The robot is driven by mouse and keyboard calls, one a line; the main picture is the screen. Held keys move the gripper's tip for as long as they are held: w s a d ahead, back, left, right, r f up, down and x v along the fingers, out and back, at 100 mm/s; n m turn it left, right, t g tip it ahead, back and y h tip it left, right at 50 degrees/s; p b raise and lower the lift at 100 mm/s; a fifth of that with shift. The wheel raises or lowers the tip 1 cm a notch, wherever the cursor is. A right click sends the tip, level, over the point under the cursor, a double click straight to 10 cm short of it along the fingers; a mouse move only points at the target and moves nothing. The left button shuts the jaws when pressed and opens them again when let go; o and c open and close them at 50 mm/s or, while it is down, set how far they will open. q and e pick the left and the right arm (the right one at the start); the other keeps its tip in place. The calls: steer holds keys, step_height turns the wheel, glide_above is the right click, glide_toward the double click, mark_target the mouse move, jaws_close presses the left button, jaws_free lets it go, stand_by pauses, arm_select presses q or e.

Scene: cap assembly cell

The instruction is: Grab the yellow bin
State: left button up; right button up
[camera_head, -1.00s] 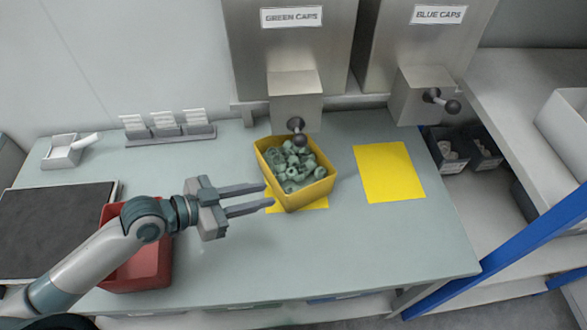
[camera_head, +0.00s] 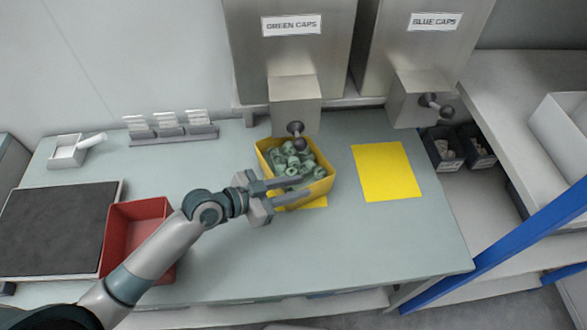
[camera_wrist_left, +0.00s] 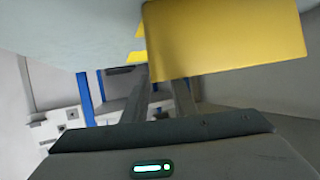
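The yellow bin (camera_head: 266,154) stands on the table below the green caps dispenser and is filled with green caps (camera_head: 291,154). My left gripper (camera_head: 306,186) is open, with a gap between its two fingers. In the left wrist view a yellow bin wall (camera_wrist_left: 225,38) fills the upper right, near the fingers. I cannot tell whether a wall lies between the fingers or whether they touch it. My right gripper is not in view.
A yellow mat (camera_head: 387,171) lies bare to the right, and another shows partly under the bin. A red bin (camera_head: 120,225) stands at the left beside a dark pad (camera_head: 55,228). The dispenser knob (camera_head: 296,129) hangs just above the bin's back. The front table is clear.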

mark_target(311, 186)
arm_select(q)
steer(key=shift+w+d+p, duration=0.15)
steer(key=shift+d+p, duration=0.2)
steer(key=shift+d, duration=0.1)
steer(key=x, duration=0.1)
steer(key=p+x, duration=0.1)
steer(key=x, duration=0.1)
steer(key=shift+d+f+p, duration=0.15)
steer(key=shift+d+p, duration=0.15)
steer(key=shift+d, duration=0.05)
steer(key=shift+w+d+f, duration=0.15)
steer(key=shift+d+f, duration=0.1)
jaws_close()
stand_by(1.2)
